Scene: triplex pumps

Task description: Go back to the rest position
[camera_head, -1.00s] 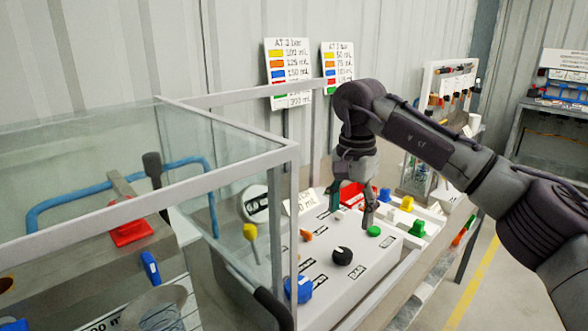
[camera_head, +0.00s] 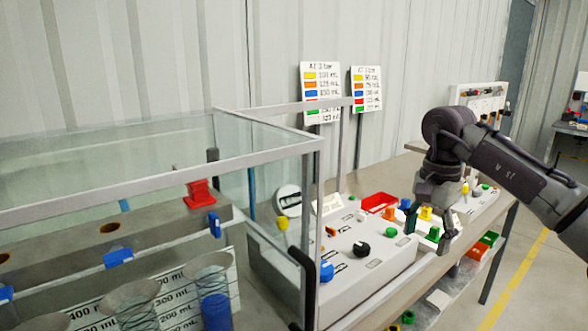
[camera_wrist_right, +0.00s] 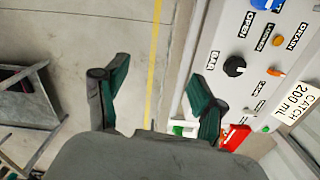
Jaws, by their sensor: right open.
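My right gripper (camera_head: 427,228) points down at the right end of the white control panel (camera_head: 398,258) in the head view. Its fingers are spread and hold nothing. In the right wrist view its two green-padded fingers (camera_wrist_right: 158,82) are wide apart, with bare floor between them. The panel (camera_wrist_right: 207,50) lies right of the fingers there, with a black knob (camera_wrist_right: 234,66) and labels. The black knob (camera_head: 361,249) and a green button (camera_head: 392,232) also show in the head view. My left gripper is in neither view.
A glass-walled tank with a grey rail (camera_head: 150,179) stands at the left. A red tray (camera_head: 379,202) and small coloured parts lie near my right gripper. Two colour charts (camera_head: 322,75) stand behind. The floor (camera_head: 545,285) at the right is clear, with a yellow line.

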